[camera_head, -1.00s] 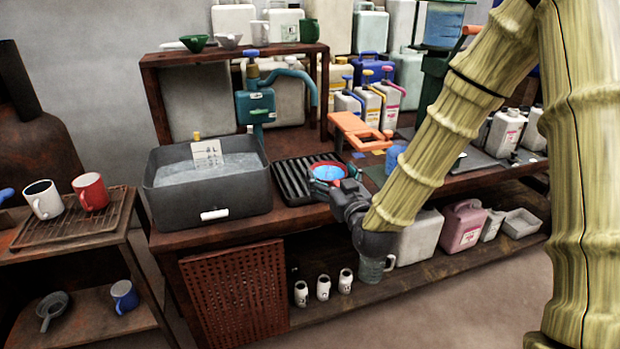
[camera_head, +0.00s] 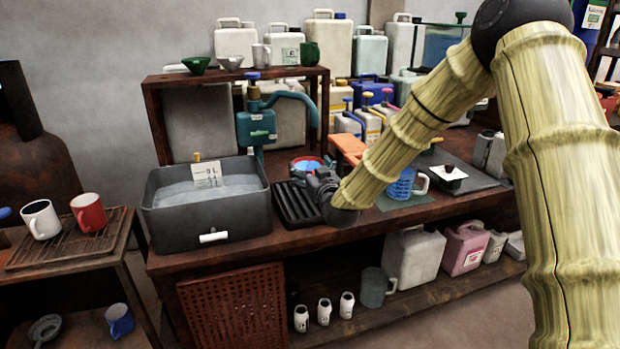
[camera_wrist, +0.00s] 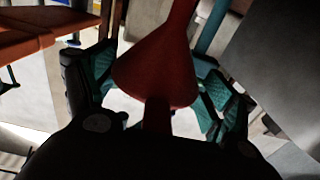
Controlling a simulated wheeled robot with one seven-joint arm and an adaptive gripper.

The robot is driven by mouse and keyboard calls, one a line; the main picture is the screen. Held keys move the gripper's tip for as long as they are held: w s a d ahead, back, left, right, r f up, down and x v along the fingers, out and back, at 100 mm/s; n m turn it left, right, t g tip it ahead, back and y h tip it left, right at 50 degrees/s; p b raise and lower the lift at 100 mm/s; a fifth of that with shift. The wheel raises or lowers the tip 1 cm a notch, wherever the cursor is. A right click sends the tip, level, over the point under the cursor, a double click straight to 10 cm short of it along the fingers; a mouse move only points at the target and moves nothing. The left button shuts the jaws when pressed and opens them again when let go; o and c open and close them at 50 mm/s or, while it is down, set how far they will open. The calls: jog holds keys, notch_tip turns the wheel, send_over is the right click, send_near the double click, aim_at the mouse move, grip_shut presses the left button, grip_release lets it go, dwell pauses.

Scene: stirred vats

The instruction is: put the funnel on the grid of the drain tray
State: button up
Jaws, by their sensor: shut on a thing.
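The red funnel (camera_wrist: 155,80) is between the teal finger pads of my gripper (camera_wrist: 160,92) in the wrist view, and the gripper is shut on it. In the head view the funnel (camera_head: 307,163) shows as a small red rim with blue inside, partly hidden by my gripper (camera_head: 306,171). The drain tray (camera_head: 296,208) is the dark ribbed tray on the bench, right of the grey basin. The funnel appears above the back right part of the tray; how high I cannot tell. My wrist hides the tray's right side.
The grey basin (camera_head: 206,208) with a label card stands left of the tray. A teal pump (camera_head: 256,122) rises behind it. An orange stand (camera_head: 348,146) and a blue mug (camera_head: 401,184) are to the right. A shelf (camera_head: 152,88) with funnels and mugs stands above the back.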

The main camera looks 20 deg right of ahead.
jog(key=shift+w+f, duration=0.1)
jog(key=shift+w, duration=0.85)
jog(key=shift+f, duration=1.7)
jog(key=shift+r, duration=0.1)
jog(key=o, duration=0.8)
jog(key=shift+f+b, duration=0.2)
jog(key=shift+b, duration=0.1)
jog(key=shift+r, duration=0.15)
